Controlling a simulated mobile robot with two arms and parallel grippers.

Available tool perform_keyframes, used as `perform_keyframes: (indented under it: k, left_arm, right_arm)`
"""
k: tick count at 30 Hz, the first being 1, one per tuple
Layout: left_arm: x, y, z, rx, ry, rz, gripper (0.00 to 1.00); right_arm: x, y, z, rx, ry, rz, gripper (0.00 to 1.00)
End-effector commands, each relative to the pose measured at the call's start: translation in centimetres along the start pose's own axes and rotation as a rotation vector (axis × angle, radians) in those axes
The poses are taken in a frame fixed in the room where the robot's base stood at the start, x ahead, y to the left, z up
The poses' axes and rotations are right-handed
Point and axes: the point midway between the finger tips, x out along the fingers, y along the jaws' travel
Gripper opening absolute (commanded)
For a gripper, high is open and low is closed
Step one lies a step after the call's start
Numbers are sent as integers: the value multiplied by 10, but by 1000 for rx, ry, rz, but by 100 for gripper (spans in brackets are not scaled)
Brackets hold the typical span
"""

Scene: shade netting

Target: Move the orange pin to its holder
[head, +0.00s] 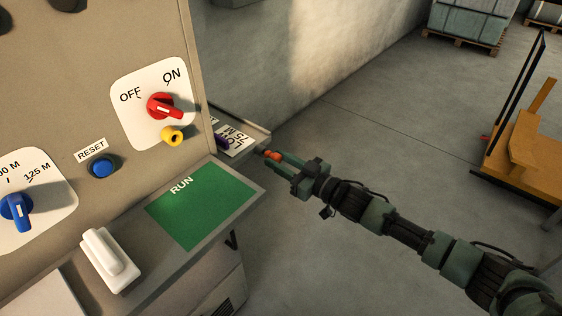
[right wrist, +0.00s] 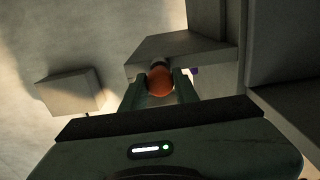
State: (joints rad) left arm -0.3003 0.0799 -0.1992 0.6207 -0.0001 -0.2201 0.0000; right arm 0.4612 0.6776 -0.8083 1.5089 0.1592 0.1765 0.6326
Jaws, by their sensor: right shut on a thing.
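The orange pin (head: 272,155) is between the fingertips of my right gripper (head: 277,162), beside the outer end of a small side shelf (head: 256,133). In the right wrist view, its round orange end (right wrist: 160,81) sits between the two fingers of the gripper (right wrist: 160,88), which is shut on it. The rest of the pin is mostly hidden. The shelf carries a white label (head: 236,142) with partly covered lettering and a small purple thing (head: 221,140). I cannot make out which part is the orange pin's holder. My left gripper is not in view.
The beige cabinet (head: 100,95) has a red switch (head: 161,106), yellow ring (head: 172,136), blue button (head: 102,167) and blue knob (head: 16,211). Its front ledge bears a green RUN panel (head: 205,205) and a white block (head: 109,260). An orange cart (head: 525,150) stands right; floor between is clear.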

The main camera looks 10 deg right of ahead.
Motion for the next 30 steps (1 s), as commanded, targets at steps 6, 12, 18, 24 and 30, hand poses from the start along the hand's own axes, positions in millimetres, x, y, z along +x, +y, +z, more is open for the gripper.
perform_keyframes:
  k: [6, 12, 18, 24, 30]
  left_arm:
    - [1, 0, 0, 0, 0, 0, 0]
    - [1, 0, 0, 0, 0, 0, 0]
    - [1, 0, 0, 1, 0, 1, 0]
    - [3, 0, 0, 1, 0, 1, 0]
    - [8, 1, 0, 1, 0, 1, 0]
  right_arm:
    - [7, 0, -1, 0, 2, -1, 0]
    - [7, 0, 0, 0, 1, 0, 55]
    - [7, 0, 0, 0, 0, 0, 55]
    - [-4, 0, 2, 1, -3, 1, 55]
    - [-39, 0, 3, -1, -4, 1, 55]
